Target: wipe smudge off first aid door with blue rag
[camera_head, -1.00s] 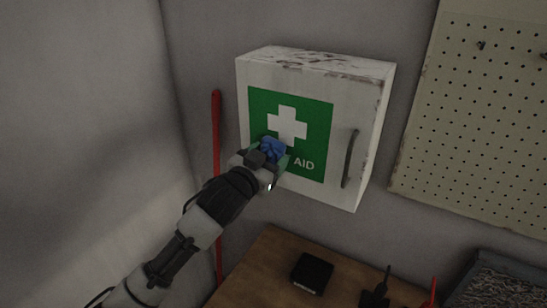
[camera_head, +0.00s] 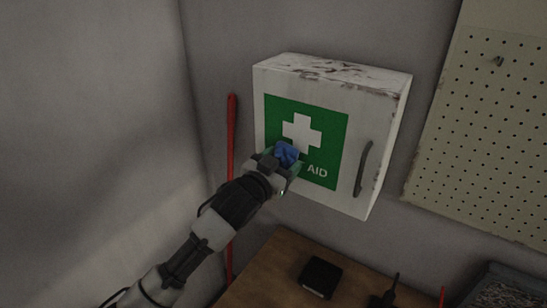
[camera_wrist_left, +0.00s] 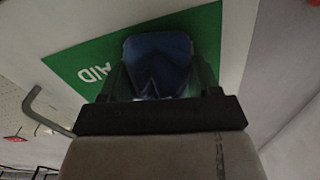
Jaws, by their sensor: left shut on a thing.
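The white first aid door (camera_head: 345,197) is the front of a wall cabinet, with a green panel, a white cross and the letters "AID" showing. The blue rag (camera_head: 286,153) is bunched in my left gripper (camera_head: 282,163), in front of the panel's lower left. In the left wrist view the rag (camera_wrist_left: 158,62) sits between the two fingers (camera_wrist_left: 157,88), over the green panel (camera_wrist_left: 205,25). I cannot tell whether it touches the door. No smudge can be made out; the rag and gripper cover part of the panel. My right gripper is out of view.
A grey handle (camera_head: 363,168) juts from the door's right side. A red pole (camera_head: 231,150) leans by the wall at left. A wooden bench (camera_head: 265,272) below holds a black box (camera_head: 321,276) and a dark upright tool (camera_head: 386,292). A pegboard (camera_head: 480,140) hangs at right.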

